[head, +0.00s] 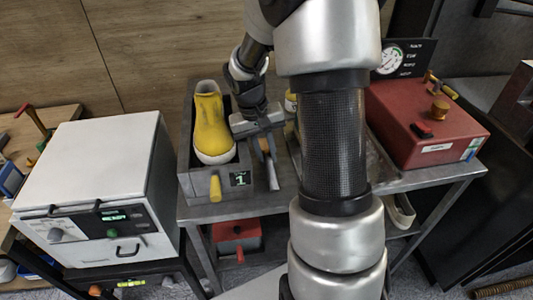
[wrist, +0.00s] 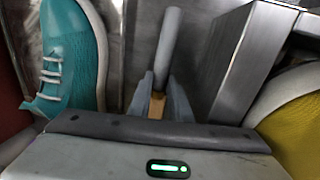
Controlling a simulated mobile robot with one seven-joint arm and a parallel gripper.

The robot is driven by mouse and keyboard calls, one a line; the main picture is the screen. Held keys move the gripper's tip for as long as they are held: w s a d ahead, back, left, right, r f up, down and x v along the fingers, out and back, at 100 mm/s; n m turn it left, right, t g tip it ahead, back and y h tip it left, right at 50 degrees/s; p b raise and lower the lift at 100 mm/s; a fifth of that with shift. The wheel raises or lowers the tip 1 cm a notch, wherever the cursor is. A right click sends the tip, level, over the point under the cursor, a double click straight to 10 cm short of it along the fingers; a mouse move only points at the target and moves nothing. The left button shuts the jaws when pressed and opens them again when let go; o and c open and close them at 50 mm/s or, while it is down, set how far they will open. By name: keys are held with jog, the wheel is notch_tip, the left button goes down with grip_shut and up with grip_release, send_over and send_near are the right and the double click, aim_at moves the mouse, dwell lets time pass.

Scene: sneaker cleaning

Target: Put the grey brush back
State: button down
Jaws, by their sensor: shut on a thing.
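My gripper (head: 266,152) is shut on the grey brush and hangs over the metal table (head: 205,213), just right of the grey bin. The brush's grey handle (head: 273,180) points toward the front of the table. In the wrist view my gripper (wrist: 158,100) has its two fingers on either side of an orange-tan part, and the grey brush (wrist: 168,40) extends away from it. Whether the brush touches the table is unclear. Its far end is hidden by the gripper.
A teal shoe (wrist: 72,55) is close on the gripper's other side. A white box machine (head: 95,165) stands left, a red machine (head: 425,125) right. My arm hides the table's middle.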

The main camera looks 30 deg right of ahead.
jog(key=c, duration=1.9)
grip_release()
jog(key=shift+f, duration=0.1)
